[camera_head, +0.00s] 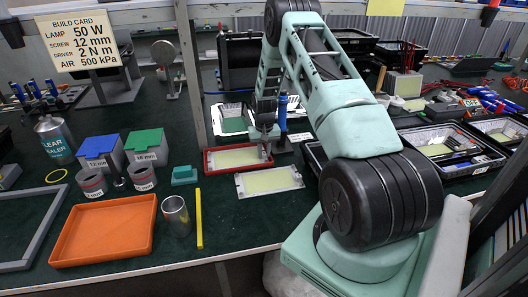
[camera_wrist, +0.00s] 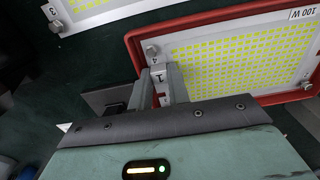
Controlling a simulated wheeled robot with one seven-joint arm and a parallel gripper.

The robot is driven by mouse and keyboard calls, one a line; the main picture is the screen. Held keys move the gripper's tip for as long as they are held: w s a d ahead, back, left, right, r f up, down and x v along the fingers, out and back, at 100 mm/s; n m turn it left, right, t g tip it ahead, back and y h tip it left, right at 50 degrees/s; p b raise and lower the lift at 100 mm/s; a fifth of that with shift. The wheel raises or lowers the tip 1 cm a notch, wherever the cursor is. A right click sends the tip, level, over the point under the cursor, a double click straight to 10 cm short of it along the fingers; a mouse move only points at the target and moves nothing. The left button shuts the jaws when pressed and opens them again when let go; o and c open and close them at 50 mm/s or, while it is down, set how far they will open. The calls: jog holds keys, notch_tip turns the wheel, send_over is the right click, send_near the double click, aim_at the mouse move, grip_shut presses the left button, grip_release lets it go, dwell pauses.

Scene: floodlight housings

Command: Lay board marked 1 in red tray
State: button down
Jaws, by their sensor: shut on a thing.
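The red tray (camera_head: 207,165) lies on the dark green bench, and its rim (camera_wrist: 133,42) also shows in the wrist view. A white board with a yellow-dotted face (camera_head: 235,157) is inside the tray's rim. In the wrist view this board (camera_wrist: 235,55) carries a "100 W" label, and a "1" shows on the piece between my fingers at its edge. I cannot tell whether the board rests fully on the tray floor.
Another board (camera_head: 270,181), marked 3 in the wrist view (camera_wrist: 92,10), lies beside the tray. An orange tray (camera_head: 103,231), a metal can (camera_head: 176,216) and a yellow bar (camera_head: 199,219) are at the front left. A blue-handled tool (camera_head: 282,112) stands close behind my gripper.

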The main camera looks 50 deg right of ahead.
jog(key=c, duration=1.3)
grip_release()
jog(key=shift+o, duration=0.2)
jog(key=shift+r, duration=0.15)
notch_tip(320, 180, up, 17)
jog(key=b, duration=0.2)
